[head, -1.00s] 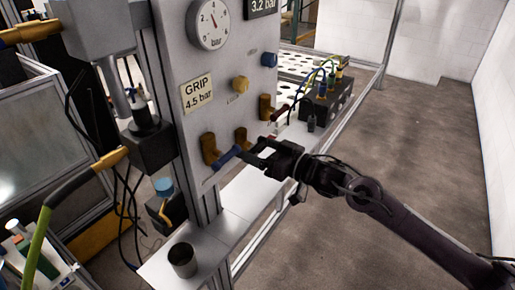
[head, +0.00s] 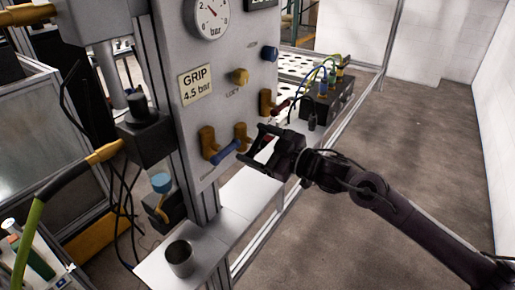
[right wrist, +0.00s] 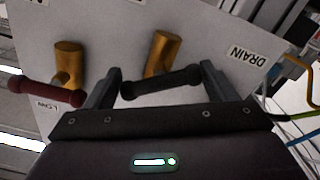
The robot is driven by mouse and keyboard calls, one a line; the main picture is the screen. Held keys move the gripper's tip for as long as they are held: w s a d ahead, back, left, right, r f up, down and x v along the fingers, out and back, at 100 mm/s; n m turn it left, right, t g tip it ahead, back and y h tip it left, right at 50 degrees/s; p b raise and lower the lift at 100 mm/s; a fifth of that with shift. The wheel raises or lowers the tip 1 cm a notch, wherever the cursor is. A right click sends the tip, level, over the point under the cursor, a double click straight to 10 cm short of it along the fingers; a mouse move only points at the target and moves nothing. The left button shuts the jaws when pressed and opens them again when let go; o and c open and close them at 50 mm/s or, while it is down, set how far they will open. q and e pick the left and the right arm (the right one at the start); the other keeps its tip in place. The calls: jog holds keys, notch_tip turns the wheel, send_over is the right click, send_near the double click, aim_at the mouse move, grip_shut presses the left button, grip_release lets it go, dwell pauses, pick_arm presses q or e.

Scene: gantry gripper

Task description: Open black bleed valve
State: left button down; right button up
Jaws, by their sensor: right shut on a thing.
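The black bleed valve has a brass body (right wrist: 163,53) and a black lever (right wrist: 160,83) in the right wrist view, beside a DRAIN label (right wrist: 247,57). In the head view its brass body (head: 241,134) is the middle of three on the grey panel; the lever is hidden or too small to make out there. My right gripper (head: 250,144) is at this valve, its fingers spread wide on either side. In the right wrist view the fingers (right wrist: 160,88) stand at the two ends of the black lever, shut on it. My left gripper is out of view.
A red-lever valve (right wrist: 55,90) and a blue-lever valve (head: 224,152) flank the black one closely. Yellow (head: 239,77) and blue (head: 269,53) knobs sit above. A metal cup (head: 180,258) stands on the shelf below. The floor to the right is clear.

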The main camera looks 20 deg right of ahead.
jog(key=n+b, duration=0.4)
jog(key=n, duration=0.1)
jog(key=shift+f+n, duration=0.15)
jog(key=shift+n, duration=0.15)
jog(key=n+b, duration=0.3)
jog(key=n, duration=0.1)
jog(key=shift+n+b, duration=0.4)
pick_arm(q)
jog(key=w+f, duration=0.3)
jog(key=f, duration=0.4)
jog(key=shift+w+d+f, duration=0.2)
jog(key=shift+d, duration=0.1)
pick_arm(e)
jog(key=shift+r+n, duration=0.2)
jog(key=shift+n, duration=0.3)
jog(key=o, duration=0.7)
